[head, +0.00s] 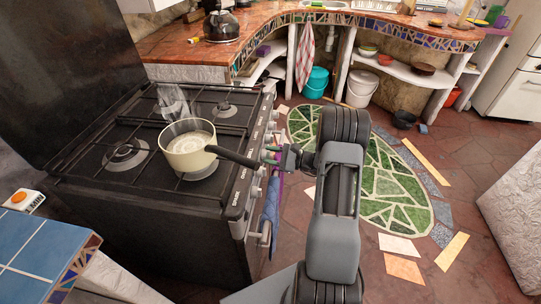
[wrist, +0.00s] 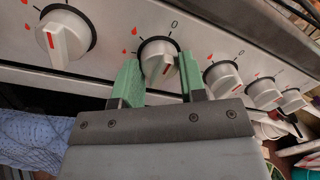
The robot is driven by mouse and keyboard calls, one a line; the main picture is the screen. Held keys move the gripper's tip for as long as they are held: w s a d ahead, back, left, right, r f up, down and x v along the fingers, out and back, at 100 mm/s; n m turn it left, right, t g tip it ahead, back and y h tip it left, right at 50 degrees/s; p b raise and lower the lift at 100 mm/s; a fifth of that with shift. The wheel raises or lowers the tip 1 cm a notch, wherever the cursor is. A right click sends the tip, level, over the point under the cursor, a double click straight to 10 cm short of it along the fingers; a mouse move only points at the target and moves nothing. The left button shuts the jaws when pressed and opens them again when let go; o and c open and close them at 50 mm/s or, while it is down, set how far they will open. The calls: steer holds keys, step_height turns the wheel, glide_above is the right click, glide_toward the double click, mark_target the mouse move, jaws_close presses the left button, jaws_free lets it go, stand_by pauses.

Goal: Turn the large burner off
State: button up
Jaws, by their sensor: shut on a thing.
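My gripper (wrist: 158,78) is shut on a white stove knob (wrist: 160,62), with a green finger on each side of it. The knob has a red line on its face, and a "0" and red flame marks show on the panel around it. In the head view my gripper (head: 268,156) is at the stove's front panel. The stove (head: 95,185) has several burners; a wide one (head: 125,154) is at the left, and another lies partly hidden under the pot. I cannot see any flame or tell which burner this knob serves.
A cream pot (head: 190,158) stands on the stove, its dark handle reaching toward my gripper. Other knobs (wrist: 66,36) (wrist: 222,78) flank the held one. A blue cloth (head: 270,215) hangs at the stove's front. The floor with a green oval mosaic (head: 390,200) is open to the right.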

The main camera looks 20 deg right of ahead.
steer(key=shift+f, duration=0.1)
steer(key=o, duration=0.9)
steer(key=v, duration=1.3)
steer(key=shift+s+d, duration=0.25)
steer(key=shift+s, duration=0.05)
steer(key=shift+a, duration=0.1)
